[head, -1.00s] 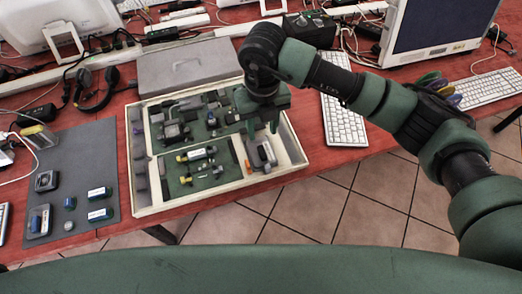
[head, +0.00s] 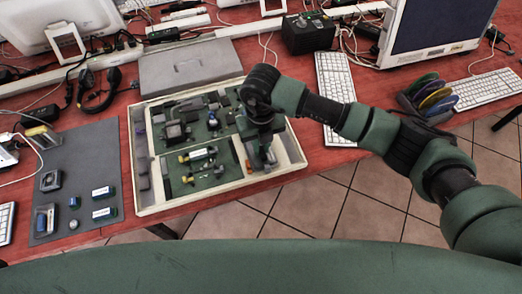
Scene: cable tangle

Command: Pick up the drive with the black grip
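The open tray (head: 148,208) stands on the red table with several parts inside. In its right-hand section a small light-and-dark piece (head: 270,157), perhaps the drive, shows only in part under my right gripper (head: 262,157). Its grip cannot be made out. My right gripper points down into that section and is right at the piece. Its fingertips blend with the piece, so I cannot tell whether they are open or closed on it. My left gripper is not in view.
A grey mat (head: 90,160) with several small parts lies left of the tray. A closed grey case (head: 185,66) is behind it. A keyboard (head: 336,95) and a rack of coloured discs (head: 430,95) are to the right. Bare floor lies in front.

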